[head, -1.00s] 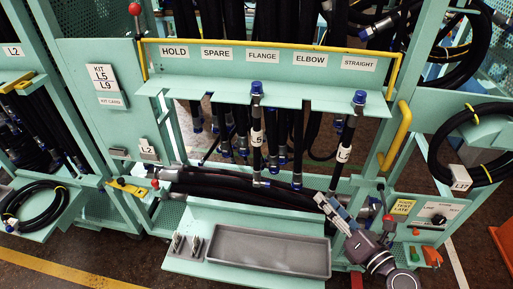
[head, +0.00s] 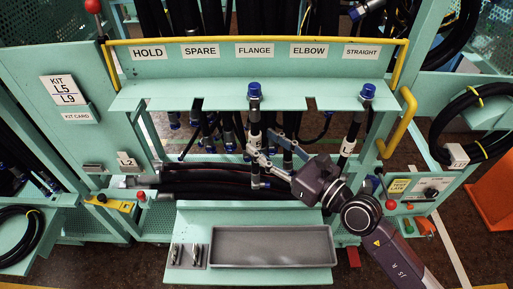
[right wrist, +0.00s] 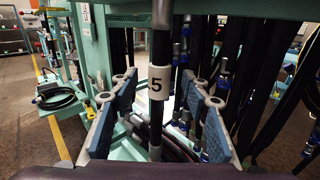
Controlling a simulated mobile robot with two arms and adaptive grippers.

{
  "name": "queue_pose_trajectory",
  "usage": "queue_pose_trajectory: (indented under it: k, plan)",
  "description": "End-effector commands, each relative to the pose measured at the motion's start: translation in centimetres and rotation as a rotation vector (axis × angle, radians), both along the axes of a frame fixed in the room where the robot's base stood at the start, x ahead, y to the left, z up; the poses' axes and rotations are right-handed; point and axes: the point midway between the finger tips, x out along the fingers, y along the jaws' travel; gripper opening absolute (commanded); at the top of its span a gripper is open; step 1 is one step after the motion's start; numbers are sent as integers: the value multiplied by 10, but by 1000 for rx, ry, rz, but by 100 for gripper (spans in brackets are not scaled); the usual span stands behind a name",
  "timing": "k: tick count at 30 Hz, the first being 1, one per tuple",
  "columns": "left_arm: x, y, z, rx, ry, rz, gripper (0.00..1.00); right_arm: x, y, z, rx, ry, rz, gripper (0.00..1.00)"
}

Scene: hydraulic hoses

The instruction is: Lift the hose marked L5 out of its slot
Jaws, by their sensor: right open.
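The hose with a white tag (head: 254,119) hangs upright in the rack slot under the FLANGE sign, its blue cap above the ledge. In the right wrist view its tag (right wrist: 158,79) reads 5; any letter before it is turned out of sight. My right gripper (head: 262,157) is at this hose, just below the ledge. In the right wrist view the open fingers (right wrist: 160,118) stand either side of the hose, with gaps on both sides. The fingers partly cover the tag in the head view. My left gripper is not in view.
A second blue-capped hose (head: 355,125) hangs under STRAIGHT, close to my right wrist. The HOLD, SPARE and ELBOW places show no capped hose. An empty grey tray (head: 272,262) lies below, and a yellow rail (head: 250,41) runs above. More hoses hang behind.

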Motion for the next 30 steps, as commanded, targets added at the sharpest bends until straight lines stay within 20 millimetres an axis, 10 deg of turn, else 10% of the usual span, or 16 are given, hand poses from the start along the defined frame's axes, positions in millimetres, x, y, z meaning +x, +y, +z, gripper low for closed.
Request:
queue_pose_trajectory:
  k: [15, 30]
  plan:
    - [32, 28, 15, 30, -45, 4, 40, 24, 24, 3, 2, 1, 0, 42]
    - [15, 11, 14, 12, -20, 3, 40, 23, 24, 3, 2, 1, 0, 0]
